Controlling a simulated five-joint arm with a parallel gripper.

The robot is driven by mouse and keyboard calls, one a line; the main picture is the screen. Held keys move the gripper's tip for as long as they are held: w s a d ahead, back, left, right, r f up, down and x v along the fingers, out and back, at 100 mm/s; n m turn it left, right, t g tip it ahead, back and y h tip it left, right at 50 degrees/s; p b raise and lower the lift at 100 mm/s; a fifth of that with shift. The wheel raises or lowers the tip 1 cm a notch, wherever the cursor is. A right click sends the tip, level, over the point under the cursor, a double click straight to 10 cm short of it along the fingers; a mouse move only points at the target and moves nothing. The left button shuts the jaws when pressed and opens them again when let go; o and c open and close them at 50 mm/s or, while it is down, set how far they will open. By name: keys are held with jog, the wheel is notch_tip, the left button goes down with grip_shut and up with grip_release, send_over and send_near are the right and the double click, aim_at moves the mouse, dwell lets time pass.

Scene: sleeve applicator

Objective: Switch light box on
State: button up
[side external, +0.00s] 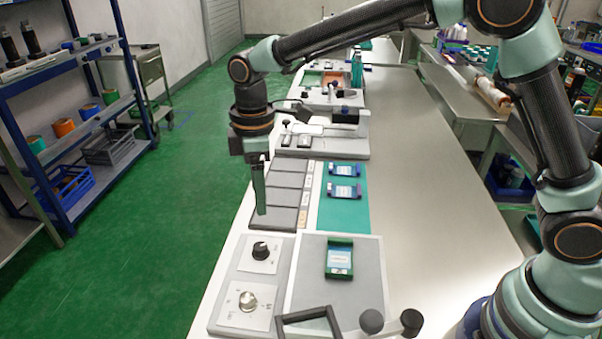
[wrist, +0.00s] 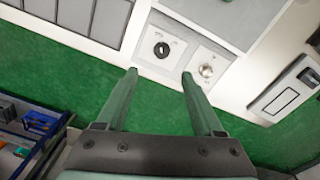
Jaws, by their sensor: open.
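The unit that looks like the light box (side external: 307,302) lies at the near end of the bench, with a flat pale plate beside a two-knob control strip. The black knob (side external: 261,250) sits on a white label plate; it also shows in the wrist view (wrist: 162,50). The silver knob (side external: 247,301) is nearer the front and also shows in the wrist view (wrist: 207,70). I cannot tell whether the plate is lit. My gripper (side external: 261,212) points down, open and empty, above the bench's left edge, beyond the black knob. In the wrist view its fingertips (wrist: 160,73) are apart, with the black knob appearing just past the gap.
A green-framed piece (side external: 340,258) lies on the plate. A black handle (side external: 308,318) stands at the front. Dark grey trays (side external: 286,196) and a green mat (side external: 344,212) with two blue pieces lie behind. The right side of the bench (side external: 430,200) is clear.

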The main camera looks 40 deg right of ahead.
aim_at(260, 245)
jog(key=shift+n, duration=0.3)
jog(key=f, duration=0.8)
jog(key=a+f, duration=0.1)
jog(key=f, duration=0.4)
jog(key=shift+w, duration=0.1)
grip_shut()
